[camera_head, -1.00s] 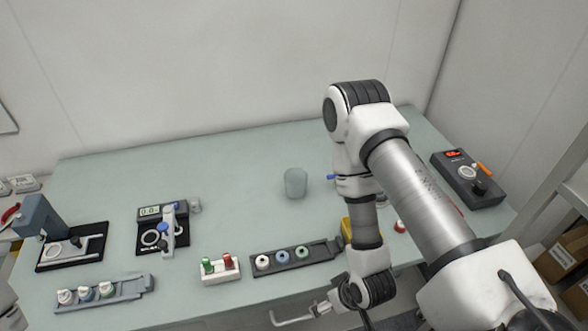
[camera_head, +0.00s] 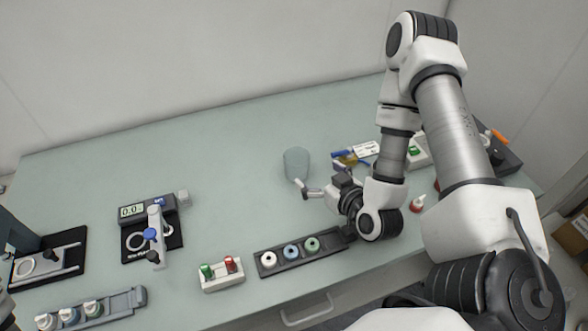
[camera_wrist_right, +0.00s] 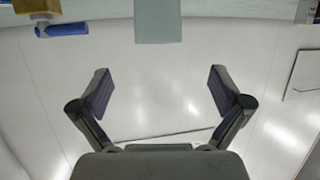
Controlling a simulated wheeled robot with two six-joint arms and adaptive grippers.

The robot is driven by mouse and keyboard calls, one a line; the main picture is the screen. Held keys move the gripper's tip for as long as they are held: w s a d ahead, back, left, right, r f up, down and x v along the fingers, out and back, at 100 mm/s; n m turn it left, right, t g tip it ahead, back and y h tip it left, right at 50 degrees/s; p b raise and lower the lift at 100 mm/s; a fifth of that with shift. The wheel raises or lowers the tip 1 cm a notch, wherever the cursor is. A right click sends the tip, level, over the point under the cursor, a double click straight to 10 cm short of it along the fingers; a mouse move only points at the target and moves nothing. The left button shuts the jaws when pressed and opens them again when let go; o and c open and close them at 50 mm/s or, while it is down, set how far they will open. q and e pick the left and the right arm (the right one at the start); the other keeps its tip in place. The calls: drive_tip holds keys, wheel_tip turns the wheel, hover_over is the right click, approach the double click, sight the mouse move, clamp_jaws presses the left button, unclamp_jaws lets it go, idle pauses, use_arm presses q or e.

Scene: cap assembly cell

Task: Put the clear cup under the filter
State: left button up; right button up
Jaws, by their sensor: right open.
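The clear cup (camera_head: 296,163) stands upright on the table as a pale, bluish see-through tumbler behind the row of caps. My right gripper (camera_head: 306,189) is open, low over the table just in front of the cup and to its right, with its fingers pointing left. In the right wrist view the open fingers (camera_wrist_right: 157,92) are wide apart with nothing between them. A pale green upright shape (camera_wrist_right: 158,20) beyond them looks like the cup. I cannot pick out the filter with certainty. My left gripper is not in view.
A dark rack (camera_head: 301,253) with several caps and a white block (camera_head: 221,274) with green and red caps lie near the front edge. A scale (camera_head: 147,210) with a small clear piece beside it is to the left. The table's back left is clear.

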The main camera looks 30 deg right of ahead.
sight(305, 165)
drive_tip(key=b+x, duration=0.3)
drive_tip(key=f+b+x, duration=0.1)
drive_tip(key=b+x, duration=0.2)
drive_tip(key=b, duration=0.1)
drive_tip(key=shift+s, duration=0.15)
drive_tip(key=shift+r, duration=0.15)
drive_tip(key=shift+w+r, duration=0.2)
drive_tip(key=shift+w, duration=0.1)
drive_tip(key=p+x, duration=0.1)
drive_tip(key=x, duration=0.4)
drive_tip(key=shift+d, duration=0.15)
drive_tip(key=shift+s+r, duration=0.1)
drive_tip(key=shift+s, duration=0.1)
drive_tip(key=c, duration=1)
